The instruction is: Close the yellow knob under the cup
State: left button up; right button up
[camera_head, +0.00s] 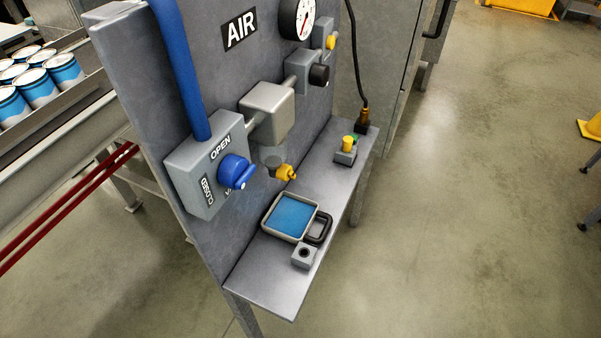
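A yellow knob (286,173) sticks out to the right at the underside of a small dark drain cup (273,163). The cup hangs below a grey box-shaped filter housing (268,112) on the upright grey panel. I cannot tell from its look whether the knob is open or closed. Another small yellow knob (330,42) sits higher, by the gauge. Neither of my grippers shows in the head view.
A grey valve box marked OPEN and CLOSED (188,172) with a blue handle (236,171) is left of the cup. Below, the shelf (262,264) holds a blue-filled tray (270,232), a grey block (303,257) and a button box (345,155). Open floor lies right.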

aim_at(284, 172)
jog(key=i+l+u, duration=0.25)
jog(key=u, duration=0.2)
jog(key=i+l+u, duration=0.25)
jog(key=u, duration=0.25)
jog(key=i+l+u, duration=0.1)
jog(key=l+u, duration=0.35)
jog(key=i+l+u, duration=0.1)
jog(key=l+u, duration=0.8)
